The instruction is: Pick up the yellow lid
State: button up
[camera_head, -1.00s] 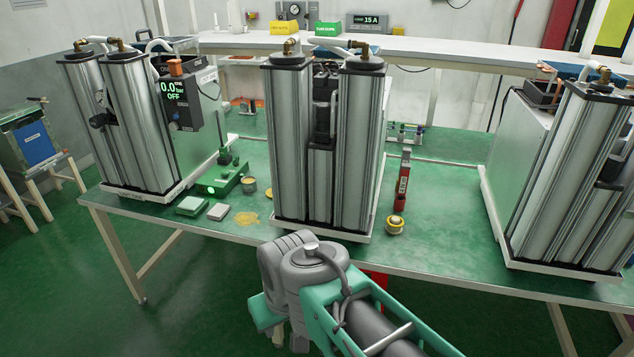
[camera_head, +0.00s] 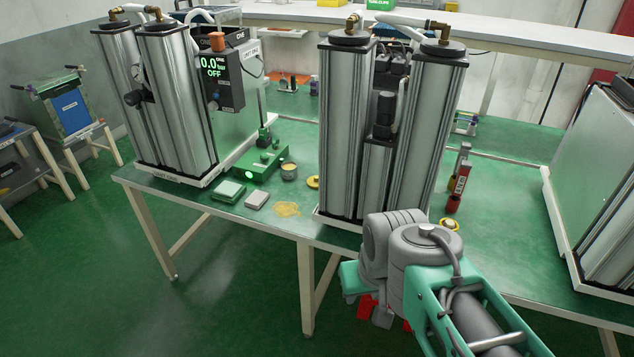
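A small round yellow piece, which looks like the yellow lid (camera_head: 313,182), lies on the green bench just left of the middle twin column. The column's left edge seems to cover part of it. An open grey tin (camera_head: 289,171) with pale yellow contents stands to its left. Another yellow-topped round item (camera_head: 449,224) sits right of the column, partly behind my arm. My arm hangs in front of the bench. Red parts of my gripper (camera_head: 384,312) show below it, mostly hidden by the arm. Its fingertips cannot be made out, and it is apart from the yellow piece.
The tall middle column (camera_head: 345,140) and left column (camera_head: 175,100) stand on the bench.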

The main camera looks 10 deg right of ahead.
aim_at(312, 181)
jog(key=u, duration=0.3)
jog(key=i, duration=0.75)
jog(key=u, duration=1)
jog(key=i, duration=1.3)
jog(key=u, duration=0.25)
